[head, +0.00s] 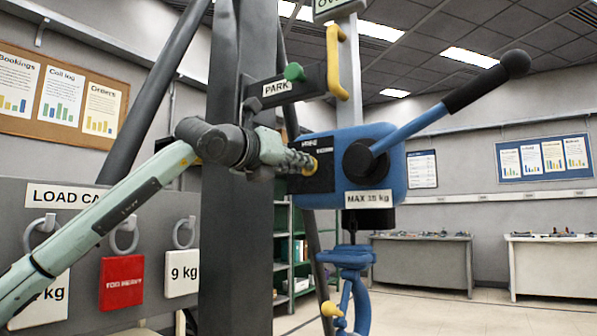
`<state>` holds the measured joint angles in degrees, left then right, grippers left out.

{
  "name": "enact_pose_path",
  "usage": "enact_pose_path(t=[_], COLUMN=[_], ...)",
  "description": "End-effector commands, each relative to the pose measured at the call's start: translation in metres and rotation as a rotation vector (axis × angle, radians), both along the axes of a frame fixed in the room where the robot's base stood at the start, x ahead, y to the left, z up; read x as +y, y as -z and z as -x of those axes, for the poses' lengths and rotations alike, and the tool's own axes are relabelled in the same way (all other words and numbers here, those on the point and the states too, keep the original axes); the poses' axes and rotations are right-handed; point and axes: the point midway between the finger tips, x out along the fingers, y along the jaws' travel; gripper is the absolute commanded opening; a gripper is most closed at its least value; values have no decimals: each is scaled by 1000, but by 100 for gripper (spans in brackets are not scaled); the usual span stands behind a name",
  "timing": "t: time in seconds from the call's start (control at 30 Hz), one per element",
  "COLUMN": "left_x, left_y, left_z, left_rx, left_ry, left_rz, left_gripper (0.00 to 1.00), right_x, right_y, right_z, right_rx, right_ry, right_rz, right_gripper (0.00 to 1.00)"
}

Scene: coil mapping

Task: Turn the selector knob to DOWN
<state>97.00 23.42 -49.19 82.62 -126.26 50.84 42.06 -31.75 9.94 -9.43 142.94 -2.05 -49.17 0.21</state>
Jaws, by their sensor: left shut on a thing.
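A blue winch box (393,165) with a black panel on its left face hangs at the centre of the head view. A small yellow knob (314,164) shows on that panel, mostly hidden behind my left gripper (308,163). The gripper comes in from the left and its fingers are shut on the knob. The knob's pointer and the lettering around it are too small or too covered to read. My right gripper is not in view.
A blue lever (412,128) with a black grip sticks out to the upper right. A green-tipped PARK bracket (277,89) and a yellow handle (337,62) are above the box. A dark column (238,250) stands behind my left arm. A load board (75,220) is at left.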

Motion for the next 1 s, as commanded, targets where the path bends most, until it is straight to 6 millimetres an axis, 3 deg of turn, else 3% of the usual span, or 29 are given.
enact_pose_path(t=[0.2, 0.43, 1.0], left_x=[1, 1, 1], left_y=[-1, -1, -3], left_z=[0, 0, 0], left_rx=[-118, -238, -491], left_ry=[-2, -1, -3], left_rz=[-170, -352, -724], left_gripper=[0, 0, 0], right_x=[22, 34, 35], right_y=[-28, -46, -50], right_z=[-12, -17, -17], right_rx=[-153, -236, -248], right_ry=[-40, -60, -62], right_rz=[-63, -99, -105], right_gripper=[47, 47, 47])
